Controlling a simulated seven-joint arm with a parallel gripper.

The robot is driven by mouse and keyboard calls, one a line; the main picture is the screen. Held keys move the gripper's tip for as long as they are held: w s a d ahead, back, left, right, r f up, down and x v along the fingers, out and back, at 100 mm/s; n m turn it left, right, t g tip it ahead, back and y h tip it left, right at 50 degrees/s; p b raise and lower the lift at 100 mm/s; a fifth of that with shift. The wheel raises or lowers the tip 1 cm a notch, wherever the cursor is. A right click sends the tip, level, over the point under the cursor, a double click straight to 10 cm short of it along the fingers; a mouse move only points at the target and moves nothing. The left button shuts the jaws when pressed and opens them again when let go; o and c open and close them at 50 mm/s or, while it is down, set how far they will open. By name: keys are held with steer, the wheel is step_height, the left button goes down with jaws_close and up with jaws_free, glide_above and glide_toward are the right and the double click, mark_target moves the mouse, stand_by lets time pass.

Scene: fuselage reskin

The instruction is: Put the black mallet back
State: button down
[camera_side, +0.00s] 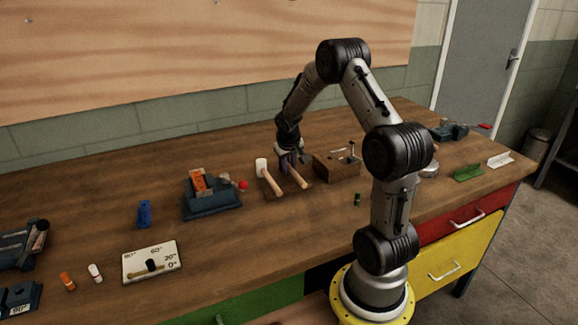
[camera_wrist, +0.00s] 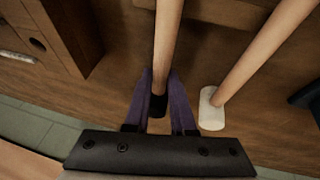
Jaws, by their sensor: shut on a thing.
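The black mallet has a black head (camera_wrist: 158,106) and a pale wooden handle (camera_wrist: 168,40). In the wrist view my gripper (camera_wrist: 160,80) has its purple fingers on both sides of the head, shut on it, with the handle running toward the top. In the side view my gripper (camera_side: 292,160) points down at the back of the bench, over the handle (camera_side: 299,178). The black head is hidden there. A white mallet lies to its left in the side view (camera_side: 261,166), and to the right in the wrist view (camera_wrist: 212,108). Whether the black mallet touches its wooden rest (camera_side: 268,191) I cannot tell.
A wooden block (camera_side: 336,166) with tools stands close to the right of my gripper; it is at left in the wrist view (camera_wrist: 45,30). A blue fixture with an orange part (camera_side: 208,194) stands further left. The front-middle bench is clear.

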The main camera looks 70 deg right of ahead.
steer(key=shift+f, duration=0.1)
steer(key=c, duration=0.8)
jaws_free()
steer(key=shift+o, duration=0.2)
steer(key=s+a+r+n+t, duration=0.1)
steer(key=s+a+r+n, duration=0.1)
steer(key=a+r, duration=1.4)
steer(key=s+a+r+n+t+y, duration=0.1)
steer(key=s+a+n+y, duration=0.1)
steer(key=s+a, duration=0.4)
steer(key=s+a+r+n+t+y, duration=0.1)
steer(key=s+a+n, duration=0.3)
steer(key=a, duration=1)
steer(key=s+t+y, duration=0.1)
steer(key=s, duration=0.2)
steer(key=shift+s+a+r+n+y, duration=0.15)
steer(key=shift+r+n+y, duration=0.15)
steer(key=shift+r+y, duration=0.1)
